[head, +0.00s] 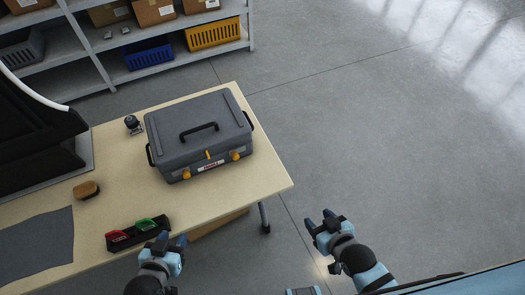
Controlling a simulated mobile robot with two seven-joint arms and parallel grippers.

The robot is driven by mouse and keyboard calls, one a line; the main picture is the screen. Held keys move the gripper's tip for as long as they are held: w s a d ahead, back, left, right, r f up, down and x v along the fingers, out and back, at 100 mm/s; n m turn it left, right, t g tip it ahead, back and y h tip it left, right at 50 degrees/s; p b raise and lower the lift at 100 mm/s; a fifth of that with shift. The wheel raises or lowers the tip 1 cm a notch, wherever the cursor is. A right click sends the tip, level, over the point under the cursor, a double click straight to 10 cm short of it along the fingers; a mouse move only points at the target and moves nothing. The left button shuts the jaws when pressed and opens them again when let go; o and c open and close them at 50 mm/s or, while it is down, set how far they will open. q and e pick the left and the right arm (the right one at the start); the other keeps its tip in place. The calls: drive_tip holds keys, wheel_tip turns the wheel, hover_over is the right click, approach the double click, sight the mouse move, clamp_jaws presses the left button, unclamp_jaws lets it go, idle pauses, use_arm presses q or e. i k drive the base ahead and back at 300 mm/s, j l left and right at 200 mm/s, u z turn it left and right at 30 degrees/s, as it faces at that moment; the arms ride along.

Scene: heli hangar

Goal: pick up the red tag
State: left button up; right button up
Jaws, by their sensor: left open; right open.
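A small red tag (117,236) lies at the left end of a black tray (137,235) near the table's front edge. A green tag lies to its right in the same tray (146,225). My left gripper (172,239) is open and empty, at the right end of the tray, with the red tag to its left. My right gripper (321,219) is open and empty, out over the floor to the right of the table.
A grey toolbox (200,127) with orange latches stands on the wooden table (245,180). A brush (86,189), a grey cloth (40,245), a small dark object (133,124) and a large black item (35,135) are also there. Shelves (80,60) stand behind.

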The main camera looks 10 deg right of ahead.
sight(120, 237)
drive_tip(key=u, duration=1.5)
drive_tip(key=k+l+z, duration=0.1)
drive_tip(key=l+z, duration=0.25)
